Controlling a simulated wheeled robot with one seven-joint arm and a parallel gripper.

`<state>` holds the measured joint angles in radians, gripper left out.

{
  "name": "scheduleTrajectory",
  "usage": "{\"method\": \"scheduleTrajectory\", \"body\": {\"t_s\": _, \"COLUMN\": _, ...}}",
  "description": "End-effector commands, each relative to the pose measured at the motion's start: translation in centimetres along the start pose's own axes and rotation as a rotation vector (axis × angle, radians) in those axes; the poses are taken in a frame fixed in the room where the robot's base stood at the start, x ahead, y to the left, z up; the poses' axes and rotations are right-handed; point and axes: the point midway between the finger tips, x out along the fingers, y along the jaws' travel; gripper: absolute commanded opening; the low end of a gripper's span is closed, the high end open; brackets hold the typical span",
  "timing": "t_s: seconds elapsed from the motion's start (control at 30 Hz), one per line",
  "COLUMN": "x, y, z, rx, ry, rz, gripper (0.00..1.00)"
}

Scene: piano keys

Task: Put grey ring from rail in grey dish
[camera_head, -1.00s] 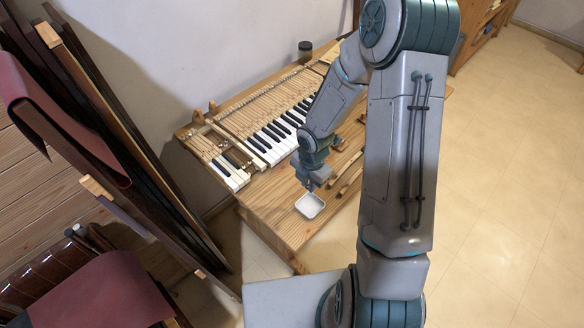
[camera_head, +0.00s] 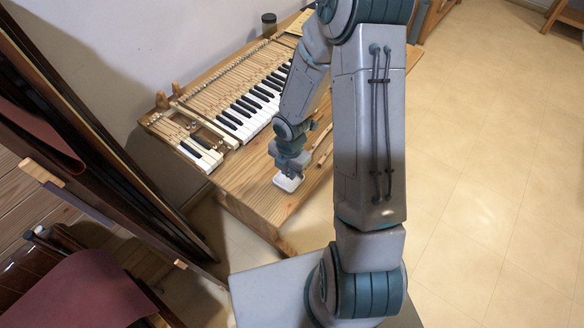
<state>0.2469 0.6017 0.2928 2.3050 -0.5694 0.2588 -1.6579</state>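The grey dish (camera_head: 287,183) is a small, pale, square dish with a raised rim on the wooden bench top, near its front edge. My gripper (camera_head: 289,173) points down at the dish and overlaps its back part in the head view. Its fingertips are small and partly hidden, so I cannot tell whether they are open or shut. The grey ring cannot be made out, and I cannot tell whether it is between the fingers or in the dish.
The wooden bench (camera_head: 240,200) carries a piano keyboard (camera_head: 245,118) to the left of my arm. Thin wooden rails (camera_head: 322,140) lie right of my gripper. A dark jar (camera_head: 269,24) stands at the back. Tall panels lean on the left; open floor lies to the right.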

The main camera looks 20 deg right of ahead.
Motion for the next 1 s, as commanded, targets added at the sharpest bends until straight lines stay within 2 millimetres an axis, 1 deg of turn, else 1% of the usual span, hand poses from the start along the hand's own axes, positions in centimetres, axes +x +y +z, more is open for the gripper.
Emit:
{"method": "scheduleTrajectory", "body": {"t_s": 0.03, "x": 0.5, "y": 0.0, "z": 0.0, "rx": -0.001, "ry": 0.0, "rz": 0.0, "gripper": 0.12}}
{"method": "scheduleTrajectory", "body": {"t_s": 0.1, "x": 0.7, "y": 0.0, "z": 0.0, "rx": -0.001, "ry": 0.0, "rz": 0.0, "gripper": 0.12}}
{"method": "scheduleTrajectory", "body": {"t_s": 0.37, "x": 0.6, "y": 0.0, "z": 0.0, "rx": 0.0, "ry": 0.0, "rz": 0.0, "gripper": 0.12}}
{"method": "scheduleTrajectory", "body": {"t_s": 0.4, "x": 0.6, "y": 0.0, "z": 0.0, "rx": 0.0, "ry": 0.0, "rz": 0.0, "gripper": 0.22}}
{"method": "scheduleTrajectory", "body": {"t_s": 0.47, "x": 0.6, "y": 0.0, "z": 0.0, "rx": 0.0, "ry": 0.0, "rz": 0.0, "gripper": 0.39}}
{"method": "scheduleTrajectory", "body": {"t_s": 0.5, "x": 0.6, "y": 0.0, "z": 0.0, "rx": 0.0, "ry": 0.0, "rz": 0.0, "gripper": 0.42}}
{"method": "scheduleTrajectory", "body": {"t_s": 0.77, "x": 0.5, "y": 0.0, "z": 0.0, "rx": 0.001, "ry": 0.0, "rz": 0.0, "gripper": 0.42}}
{"method": "scheduleTrajectory", "body": {"t_s": 0.87, "x": 0.1, "y": 0.0, "z": 0.0, "rx": 0.001, "ry": 0.0, "rz": 0.0, "gripper": 0.42}}
{"method": "scheduleTrajectory", "body": {"t_s": 1.0, "x": -1.0, "y": 0.0, "z": 0.0, "rx": 0.001, "ry": 0.0, "rz": 0.0, "gripper": 0.42}}
